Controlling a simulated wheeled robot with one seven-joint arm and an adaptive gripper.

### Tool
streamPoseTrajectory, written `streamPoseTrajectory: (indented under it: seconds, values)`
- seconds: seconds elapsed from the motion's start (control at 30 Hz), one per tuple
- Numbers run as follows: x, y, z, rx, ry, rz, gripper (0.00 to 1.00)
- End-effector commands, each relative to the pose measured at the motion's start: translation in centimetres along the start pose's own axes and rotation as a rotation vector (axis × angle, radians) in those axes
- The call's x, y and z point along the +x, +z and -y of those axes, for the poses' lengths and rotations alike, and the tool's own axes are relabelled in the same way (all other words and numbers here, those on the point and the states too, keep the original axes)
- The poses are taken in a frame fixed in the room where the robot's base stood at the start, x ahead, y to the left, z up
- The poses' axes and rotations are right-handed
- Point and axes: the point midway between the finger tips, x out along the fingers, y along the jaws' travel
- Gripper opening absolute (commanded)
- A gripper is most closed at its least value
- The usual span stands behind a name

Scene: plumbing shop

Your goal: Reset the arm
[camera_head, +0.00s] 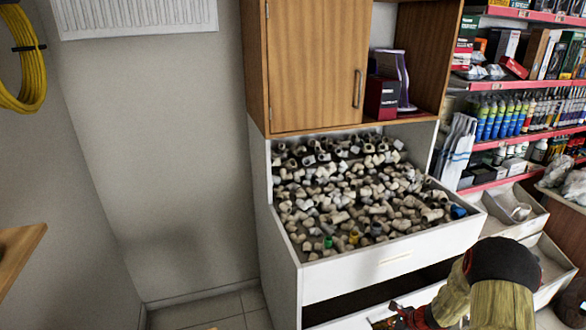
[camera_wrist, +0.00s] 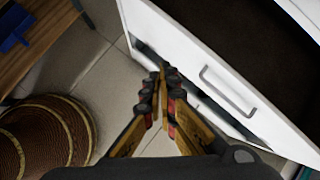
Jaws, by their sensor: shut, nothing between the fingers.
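My gripper (camera_wrist: 161,76) is shut and empty in the wrist view, its two yellow and black fingers meeting at the tips. It points down past the front of a white drawer (camera_wrist: 185,50) with a grey handle (camera_wrist: 229,91). From this view I cannot tell whether the fingertips touch the drawer front. In the head view my arm reaches in at the lower right, in front of the white cabinet (camera_head: 400,262), and its end is cut by the bottom edge.
An open bin of pipe fittings (camera_head: 350,200) tops the cabinet, under a wooden cupboard (camera_head: 315,65). Stocked shelves (camera_head: 520,110) stand at the right. The wrist view shows a woven basket (camera_wrist: 45,140), a wooden surface (camera_wrist: 45,40) with a blue object, and bare floor tiles (camera_wrist: 100,75).

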Motion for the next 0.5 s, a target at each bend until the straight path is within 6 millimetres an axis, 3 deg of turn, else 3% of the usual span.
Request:
streamPoseTrajectory:
  seconds: [0.03,0.2,0.5]
  values:
    - [-1.7,1.6,-1.2,-0.108,0.034,0.006,0.00]
    - [-6.7,5.6,-5.5,-0.445,0.146,0.019,0.00]
    - [-15.3,10.3,-11.8,-0.927,0.287,0.007,0.00]
